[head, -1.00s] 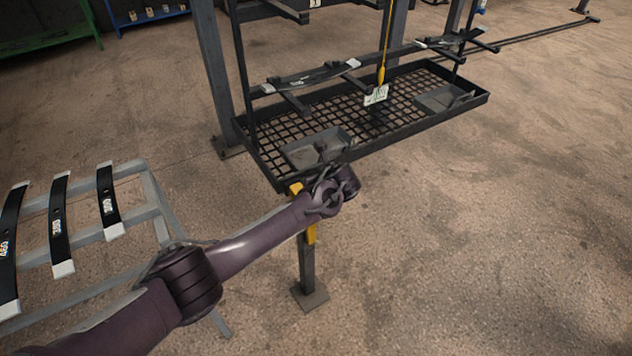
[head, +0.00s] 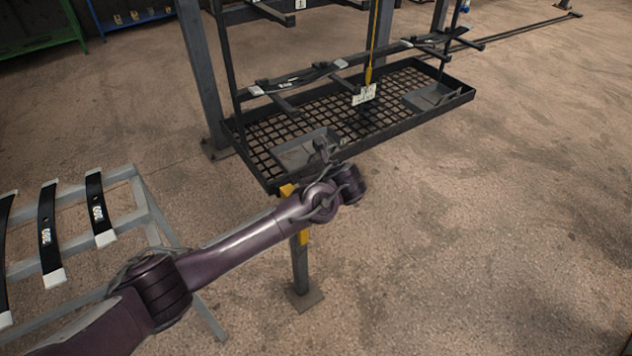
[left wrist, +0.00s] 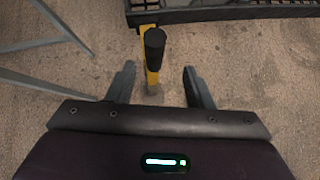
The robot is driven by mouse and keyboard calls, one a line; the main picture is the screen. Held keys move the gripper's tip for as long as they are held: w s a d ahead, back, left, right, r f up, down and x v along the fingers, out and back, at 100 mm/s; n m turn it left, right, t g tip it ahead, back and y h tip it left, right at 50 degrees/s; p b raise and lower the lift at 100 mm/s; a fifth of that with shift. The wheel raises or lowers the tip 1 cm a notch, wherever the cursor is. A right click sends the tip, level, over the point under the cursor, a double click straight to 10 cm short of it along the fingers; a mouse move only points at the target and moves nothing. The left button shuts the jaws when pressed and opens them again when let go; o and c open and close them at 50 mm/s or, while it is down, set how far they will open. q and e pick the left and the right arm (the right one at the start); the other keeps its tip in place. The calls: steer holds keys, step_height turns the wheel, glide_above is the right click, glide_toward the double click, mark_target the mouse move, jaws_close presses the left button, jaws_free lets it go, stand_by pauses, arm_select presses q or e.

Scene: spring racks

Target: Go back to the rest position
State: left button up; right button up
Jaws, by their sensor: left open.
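My left arm comes in from the lower left in the head view. Its wrist (head: 335,192) is in front of the near corner of the mesh rack; the fingers are not clear there. In the left wrist view my left gripper (left wrist: 158,88) is open, its two fingers apart with nothing held between them. Beyond them is a yellow post with a black-capped handle (left wrist: 154,45), which lines up with the gap but shows no contact. The yellow post (head: 302,236) also shows under my wrist in the head view. My right gripper is not in view.
The black mesh rack (head: 262,183) stands ahead, with dark leaf springs (head: 300,80) on its bars and a hanging tag (head: 364,95). A grey stand (head: 150,205) at left holds several springs (head: 98,208) with white ends. The floor at right is clear.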

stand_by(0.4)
arm_select(q)
steer(key=s+a+f+n+g+h, duration=0.15)
steer(key=s+a+f+n, duration=0.35)
steer(key=f, duration=0.6)
steer(key=s+a+f+n+g+h, duration=0.1)
steer(key=s+a+f+n+g, duration=0.1)
steer(key=s+f+n, duration=0.65)
steer(key=s+a+f+n+g+h, duration=0.15)
steer(key=s+a+f, duration=0.25)
steer(key=f, duration=1)
steer(key=s+a+f+n, duration=0.4)
steer(key=s+f, duration=0.1)
steer(key=s, duration=0.7)
steer(key=s+a+f+n+g, duration=0.1)
steer(key=s+a+f+n, duration=0.3)
steer(key=s, duration=0.8)
steer(key=s+a+f+n+g, duration=0.1)
steer(key=s+a+f+n, duration=0.2)
steer(key=s, duration=1)
step_height(320, 180, down, 3)
steer(key=n, duration=0.3)
steer(key=shift+a+f, duration=0.15)
steer(key=shift+a, duration=0.25)
steer(key=shift+w, duration=0.1)
steer(key=shift+c, duration=1.2)
